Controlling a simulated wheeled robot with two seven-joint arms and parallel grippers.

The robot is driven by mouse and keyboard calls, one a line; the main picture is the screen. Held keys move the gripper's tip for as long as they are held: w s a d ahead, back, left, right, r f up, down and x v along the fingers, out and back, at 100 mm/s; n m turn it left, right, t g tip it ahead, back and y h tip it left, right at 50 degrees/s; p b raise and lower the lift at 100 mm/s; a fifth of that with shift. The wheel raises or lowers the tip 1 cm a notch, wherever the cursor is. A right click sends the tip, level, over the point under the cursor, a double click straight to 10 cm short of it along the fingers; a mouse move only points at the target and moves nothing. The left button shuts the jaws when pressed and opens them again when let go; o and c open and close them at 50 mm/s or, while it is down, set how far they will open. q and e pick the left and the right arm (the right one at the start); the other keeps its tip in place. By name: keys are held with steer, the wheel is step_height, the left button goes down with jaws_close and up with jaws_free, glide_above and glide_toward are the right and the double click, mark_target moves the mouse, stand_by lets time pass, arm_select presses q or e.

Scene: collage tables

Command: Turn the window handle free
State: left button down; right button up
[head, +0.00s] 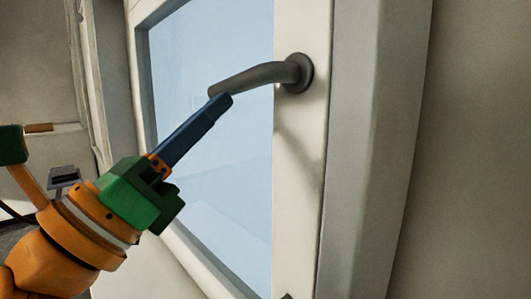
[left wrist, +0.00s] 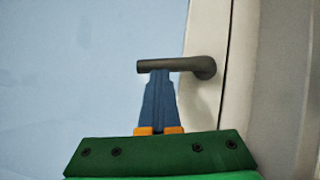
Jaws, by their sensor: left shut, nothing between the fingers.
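The dark grey window handle (head: 262,75) sits on the right side of the white window frame (head: 301,150). Its lever points left over the glass, dipping slightly toward its free end in the head view. My left gripper (head: 222,101) comes up from the lower left, its blue fingers shut and empty. The fingertips are just below the lever near its free end; whether they touch it I cannot tell. In the left wrist view the handle (left wrist: 178,65) lies level across the picture, with the shut fingers (left wrist: 160,78) right below it. My right gripper is not in view.
The pale blue glass pane (head: 225,165) fills the window left of the handle. A grey frame edge (head: 375,130) and a plain wall (head: 475,150) stand to the right. The space around the lever looks clear.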

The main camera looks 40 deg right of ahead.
arm_select(q)
steer(key=shift+w+r, duration=0.15)
steer(key=shift+r, duration=0.25)
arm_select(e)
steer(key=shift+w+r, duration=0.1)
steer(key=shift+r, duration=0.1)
arm_select(q)
steer(key=shift+r, duration=0.1)
